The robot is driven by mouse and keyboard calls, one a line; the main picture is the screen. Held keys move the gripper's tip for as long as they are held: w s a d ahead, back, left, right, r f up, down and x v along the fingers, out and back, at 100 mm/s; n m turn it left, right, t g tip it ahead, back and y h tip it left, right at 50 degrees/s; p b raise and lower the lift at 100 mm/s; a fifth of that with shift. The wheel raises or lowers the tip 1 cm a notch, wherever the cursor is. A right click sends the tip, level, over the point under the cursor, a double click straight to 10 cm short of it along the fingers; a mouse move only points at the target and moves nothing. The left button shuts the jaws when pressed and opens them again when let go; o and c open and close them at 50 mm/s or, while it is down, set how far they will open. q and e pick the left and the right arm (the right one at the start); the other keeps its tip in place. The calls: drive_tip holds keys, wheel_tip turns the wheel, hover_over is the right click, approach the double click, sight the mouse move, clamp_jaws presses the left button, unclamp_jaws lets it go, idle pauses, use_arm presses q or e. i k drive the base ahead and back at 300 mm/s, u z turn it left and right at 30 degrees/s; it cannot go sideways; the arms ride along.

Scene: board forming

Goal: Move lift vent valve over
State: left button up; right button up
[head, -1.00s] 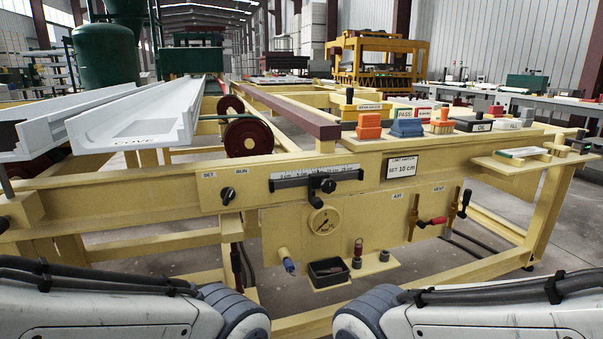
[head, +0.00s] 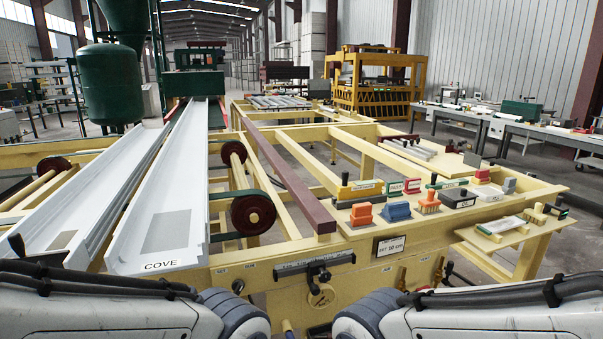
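The vent valve (head: 439,272) is at the right of the yellow frame's front panel, low in the head view. Its brass lever stands roughly upright, with a dark part beside it. The air valve (head: 402,277) is just to its left, partly cut off by my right arm. A red handle end (head: 422,288) shows between them. The lower parts of both valves are hidden behind my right arm. Neither of my grippers is in view; only my arm links show at the bottom left and bottom right.
Stamps, including an orange one (head: 361,215) and a blue one (head: 394,211), stand on the frame's top. A white COVE moulding (head: 170,225) lies at left. A side shelf (head: 505,232) juts out right.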

sight(450, 265)
drive_tip(key=z, duration=0.05)
drive_tip(key=k, duration=0.4)
drive_tip(key=z, duration=0.6)
drive_tip(key=i, duration=0.35)
drive_tip(key=z, duration=0.25)
